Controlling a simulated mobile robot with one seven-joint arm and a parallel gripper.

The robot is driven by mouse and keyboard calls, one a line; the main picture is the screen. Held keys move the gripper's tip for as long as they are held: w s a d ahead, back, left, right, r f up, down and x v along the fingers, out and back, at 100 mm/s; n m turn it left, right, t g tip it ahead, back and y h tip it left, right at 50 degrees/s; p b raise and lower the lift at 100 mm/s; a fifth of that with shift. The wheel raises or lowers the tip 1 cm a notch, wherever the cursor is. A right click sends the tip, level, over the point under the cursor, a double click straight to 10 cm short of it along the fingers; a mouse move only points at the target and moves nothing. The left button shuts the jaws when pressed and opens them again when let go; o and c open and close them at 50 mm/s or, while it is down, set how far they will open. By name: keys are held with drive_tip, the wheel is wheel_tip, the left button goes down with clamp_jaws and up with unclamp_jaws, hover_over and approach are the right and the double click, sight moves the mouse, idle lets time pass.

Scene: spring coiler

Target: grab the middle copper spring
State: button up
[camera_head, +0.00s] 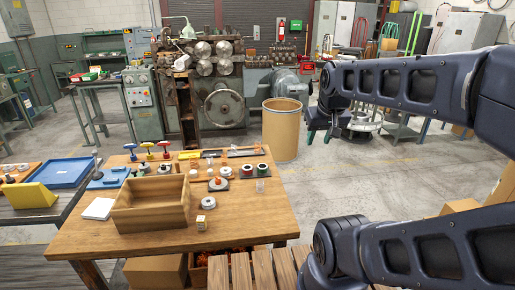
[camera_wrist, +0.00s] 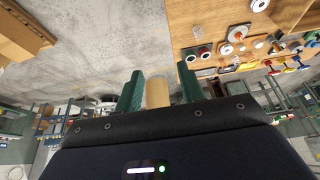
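Small copper-orange pieces stand on the wooden table (camera_head: 250,218) in the head view, one on a grey disc (camera_head: 218,184). They are too small for me to tell which is the middle copper spring. The wrist view shows similar copper-coloured pieces (camera_wrist: 239,34) on the table at the upper right. My gripper (camera_wrist: 160,68) shows in the wrist view with its two green fingers apart and nothing held between them. It is away from the table items.
An open wooden box (camera_head: 152,220) stands on the table's left half.

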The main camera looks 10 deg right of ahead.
drive_tip(key=w+a+r+n+g, duration=0.1)
drive_tip(key=w+r+n, duration=0.25)
drive_tip(key=w, duration=0.95)
drive_tip(key=n+g, duration=0.4)
drive_tip(key=n, duration=1)
hover_over(258, 143)
wheel_tip(258, 143, down, 25)
drive_tip(key=shift+d+r, duration=0.1)
drive_tip(key=shift+n, duration=0.25)
drive_tip(key=shift+f, duration=5.6)
drive_tip(key=c, duration=0.6)
